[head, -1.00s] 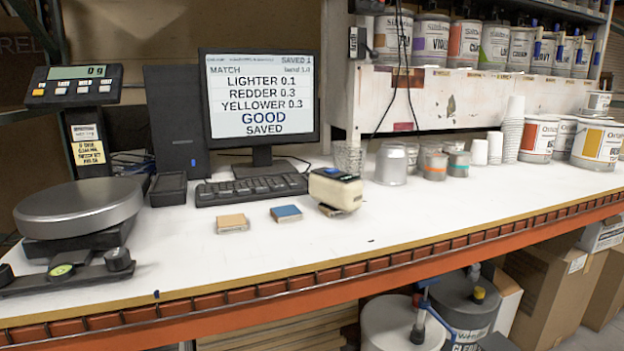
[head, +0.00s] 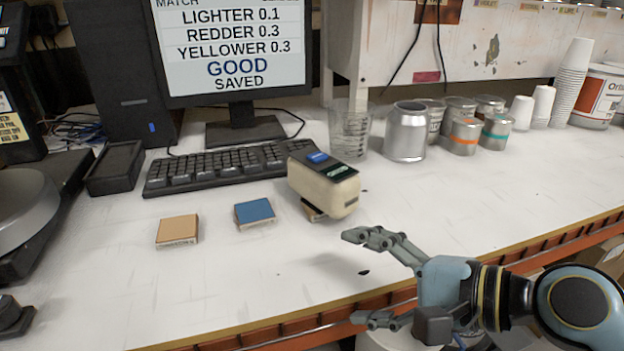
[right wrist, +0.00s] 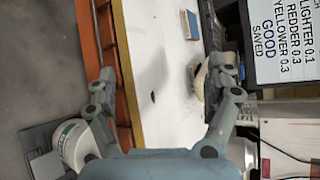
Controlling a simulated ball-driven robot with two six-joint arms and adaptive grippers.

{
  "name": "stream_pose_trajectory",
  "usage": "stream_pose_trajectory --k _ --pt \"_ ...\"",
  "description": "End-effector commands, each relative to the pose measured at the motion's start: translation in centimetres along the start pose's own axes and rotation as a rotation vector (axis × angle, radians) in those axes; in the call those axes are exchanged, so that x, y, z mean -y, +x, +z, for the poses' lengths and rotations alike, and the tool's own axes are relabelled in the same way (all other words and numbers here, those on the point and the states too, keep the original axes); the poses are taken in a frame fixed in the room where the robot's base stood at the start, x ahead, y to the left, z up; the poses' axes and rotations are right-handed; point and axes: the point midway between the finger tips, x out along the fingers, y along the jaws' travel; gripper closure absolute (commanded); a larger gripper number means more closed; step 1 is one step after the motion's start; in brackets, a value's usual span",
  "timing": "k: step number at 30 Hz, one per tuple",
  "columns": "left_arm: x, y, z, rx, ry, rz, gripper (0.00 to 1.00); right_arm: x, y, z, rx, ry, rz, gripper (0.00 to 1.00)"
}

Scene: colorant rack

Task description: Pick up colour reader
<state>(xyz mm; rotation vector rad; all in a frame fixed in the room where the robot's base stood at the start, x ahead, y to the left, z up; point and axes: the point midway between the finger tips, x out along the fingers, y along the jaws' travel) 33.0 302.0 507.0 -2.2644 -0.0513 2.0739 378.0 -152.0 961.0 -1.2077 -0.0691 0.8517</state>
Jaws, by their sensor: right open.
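The colour reader (head: 325,187) is a cream, rounded box with a dark top, a small display and a blue button. It sits on the white bench in front of the keyboard, tilted a little on a small tan block under its near end. In the right wrist view the reader (right wrist: 199,82) is partly hidden behind one finger. My right gripper (head: 356,278) is open and empty, in front of the reader and apart from it, with its fingers spread near the bench's front edge. My left gripper is not in view.
A tan sample block (head: 178,230) and a blue one (head: 254,212) lie left of the reader. The keyboard (head: 222,166) is behind them. A clear cup (head: 349,130) and a metal can (head: 405,132) stand behind the reader. The bench (head: 275,275) is clear in front.

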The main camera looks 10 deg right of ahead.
Motion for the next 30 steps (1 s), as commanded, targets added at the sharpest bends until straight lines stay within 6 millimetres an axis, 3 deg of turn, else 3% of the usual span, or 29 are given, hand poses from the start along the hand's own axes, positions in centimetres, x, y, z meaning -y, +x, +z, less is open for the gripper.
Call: stream_pose_trajectory --k 2,9,13,17,24,30 --pt "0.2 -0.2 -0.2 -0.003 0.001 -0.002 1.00 2.6 -0.1 0.6 0.041 0.164 -0.087 0.13" --pt "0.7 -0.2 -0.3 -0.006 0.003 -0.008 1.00 7.5 0.1 -3.1 0.128 0.813 -0.349 0.13" --pt "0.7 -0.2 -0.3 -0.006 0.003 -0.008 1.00 9.1 -0.2 -5.4 0.171 1.085 -0.448 0.13" --pt "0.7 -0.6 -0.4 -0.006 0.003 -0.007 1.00 10.2 0.6 -6.2 0.188 1.173 -0.483 0.13" --pt "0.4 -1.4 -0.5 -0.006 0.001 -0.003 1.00 11.8 4.0 -6.5 0.189 1.171 -0.481 0.13" --pt "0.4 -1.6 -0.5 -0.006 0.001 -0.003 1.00 12.5 5.5 -6.7 0.188 1.169 -0.478 0.13"
